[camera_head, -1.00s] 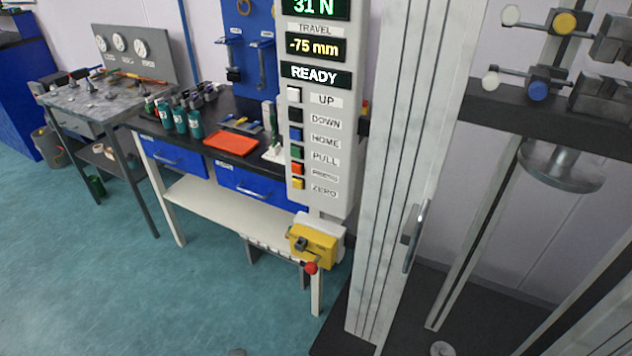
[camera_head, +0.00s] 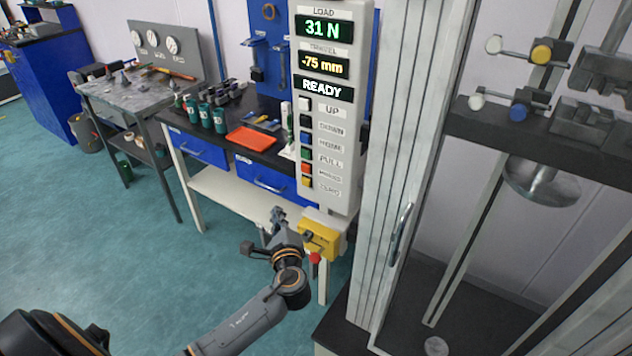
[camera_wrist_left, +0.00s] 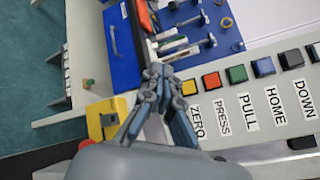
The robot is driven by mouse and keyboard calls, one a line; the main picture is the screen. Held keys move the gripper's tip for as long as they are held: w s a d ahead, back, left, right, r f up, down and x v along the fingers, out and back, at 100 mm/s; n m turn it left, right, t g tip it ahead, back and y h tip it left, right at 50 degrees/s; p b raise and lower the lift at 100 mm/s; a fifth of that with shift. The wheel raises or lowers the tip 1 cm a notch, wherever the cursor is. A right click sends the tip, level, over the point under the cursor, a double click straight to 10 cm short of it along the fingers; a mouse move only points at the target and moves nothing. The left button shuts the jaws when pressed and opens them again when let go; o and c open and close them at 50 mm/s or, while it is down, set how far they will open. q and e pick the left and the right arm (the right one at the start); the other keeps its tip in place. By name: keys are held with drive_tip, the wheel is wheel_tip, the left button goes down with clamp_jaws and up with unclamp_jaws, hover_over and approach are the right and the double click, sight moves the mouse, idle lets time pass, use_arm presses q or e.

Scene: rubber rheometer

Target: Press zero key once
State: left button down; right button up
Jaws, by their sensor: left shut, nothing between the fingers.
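The yellow zero key (camera_head: 306,183) is the lowest key in the column on the control panel (camera_head: 343,150). Its label ZERO shows beside it. In the left wrist view the zero key (camera_wrist_left: 189,87) lies just right of the fingertips. My left gripper (camera_head: 278,214) is shut and empty, below and left of the key in the head view, apart from it as far as I can tell. The same gripper (camera_wrist_left: 157,72) shows its fingers together in the left wrist view. The display (camera_head: 323,28) reads 31 N, -75 mm and READY. My right gripper is not in view.
The red press key (camera_head: 305,168) sits directly above the zero key. A yellow box with a red knob (camera_head: 320,238) is below the panel. A bench with an orange tray (camera_head: 251,139) stands behind left. The glass-and-metal test frame (camera_head: 385,180) is to the right.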

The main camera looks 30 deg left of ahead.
sight(306, 182)
use_arm(q)
drive_tip(key=shift+r, duration=0.7)
drive_tip(key=shift+w, duration=0.15)
drive_tip(key=w+b, duration=0.3)
drive_tip(key=w, duration=0.5)
drive_tip(key=shift+w+d+b, duration=0.35)
drive_tip(key=shift+d, duration=0.1)
drive_tip(key=shift+w, duration=0.15)
idle(0.7)
drive_tip(key=shift+w, duration=0.25)
